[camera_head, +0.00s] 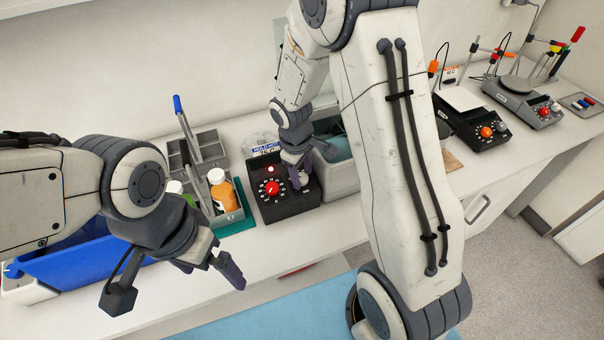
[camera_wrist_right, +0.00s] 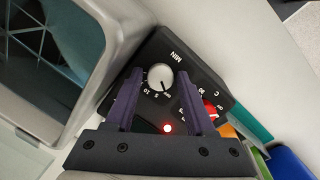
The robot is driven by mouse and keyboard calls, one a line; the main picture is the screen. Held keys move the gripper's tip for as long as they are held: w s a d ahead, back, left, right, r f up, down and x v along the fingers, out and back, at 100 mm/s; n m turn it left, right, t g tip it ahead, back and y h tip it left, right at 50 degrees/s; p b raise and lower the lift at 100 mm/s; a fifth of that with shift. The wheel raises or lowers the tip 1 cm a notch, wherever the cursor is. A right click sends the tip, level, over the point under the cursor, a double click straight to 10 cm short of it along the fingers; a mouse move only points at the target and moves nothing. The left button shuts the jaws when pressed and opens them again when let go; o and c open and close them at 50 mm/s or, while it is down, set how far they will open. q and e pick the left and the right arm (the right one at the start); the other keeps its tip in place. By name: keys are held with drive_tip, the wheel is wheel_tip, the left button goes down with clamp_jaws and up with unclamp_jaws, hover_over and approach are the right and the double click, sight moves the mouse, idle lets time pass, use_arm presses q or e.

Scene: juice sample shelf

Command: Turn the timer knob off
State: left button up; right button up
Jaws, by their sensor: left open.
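A black heater box (camera_head: 284,204) with a sign behind it stands on the bench. Its red knob (camera_head: 272,188) is on the left and its pale timer knob (camera_head: 304,178) on the right, partly hidden by my right gripper (camera_head: 299,166). In the right wrist view the timer knob (camera_wrist_right: 159,77), by the MIN lettering, lies between the tips of my open right gripper (camera_wrist_right: 160,79); contact cannot be told. A red lamp (camera_wrist_right: 167,128) is lit. My left gripper (camera_head: 217,268) is open and empty in front of the bench, away from the box.
A grey caddy (camera_head: 232,215) with an orange-filled bottle stands left of the box. A grey bin (camera_head: 342,178) is close on its right, and a blue bin (camera_head: 75,262) is at far left.

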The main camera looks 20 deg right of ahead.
wheel_tip(320, 180, up, 10)
drive_tip(key=a+b, duration=0.1)
drive_tip(key=shift+s+a+r, duration=0.15)
drive_tip(key=shift+s, duration=0.25)
idle(0.5)
drive_tip(key=s+a+y, duration=0.1)
drive_tip(key=s+a, duration=0.3)
drive_tip(key=s, duration=0.3)
drive_tip(key=s+a+r+b, duration=0.1)
drive_tip(key=s+a, duration=0.3)
drive_tip(key=s, duration=0.4)
drive_tip(key=s+a+g+y, duration=0.1)
drive_tip(key=s+a, duration=0.4)
drive_tip(key=s, duration=0.3)
drive_tip(key=shift+r+y+b, duration=0.15)
drive_tip(key=shift+y+b, duration=0.15)
